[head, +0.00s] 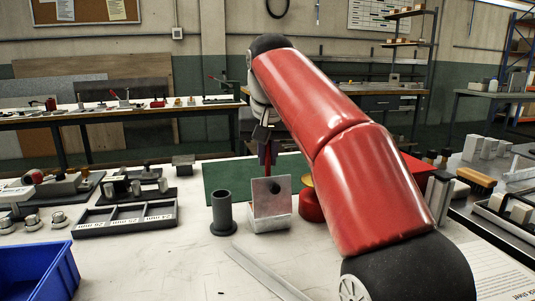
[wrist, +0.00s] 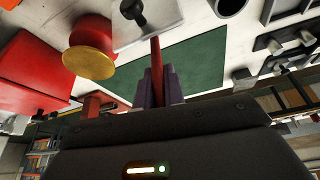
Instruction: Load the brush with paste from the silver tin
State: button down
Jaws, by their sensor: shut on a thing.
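My gripper (wrist: 163,88) is shut on a thin red shaft (wrist: 156,55), which looks like the brush handle. In the head view, my gripper (head: 265,132) is partly hidden by my red arm, with the red shaft (head: 265,155) below it, over the green mat. The bristle end is hard to make out. A red tin with a yellow-gold top (head: 309,204) stands right of the gripper; it also shows in the wrist view (wrist: 92,45).
A dark compartment tray (head: 125,220) and a blue bin (head: 35,270) are left. A bristled brush (head: 476,181) lies right.

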dwell(0.5)
notch_tip(320, 180, up, 7)
jog(key=p, duration=0.4)
jog(key=shift+p, duration=0.3)
jog(key=shift+f, duration=0.15)
dwell(0.5)
jog(key=shift+f, duration=0.6)
notch_tip(320, 180, down, 6)
jog(key=b, duration=0.4)
jog(key=shift+r+b, duration=0.15)
jog(key=shift+b, duration=0.15)
jog(key=shift+r, duration=0.15)
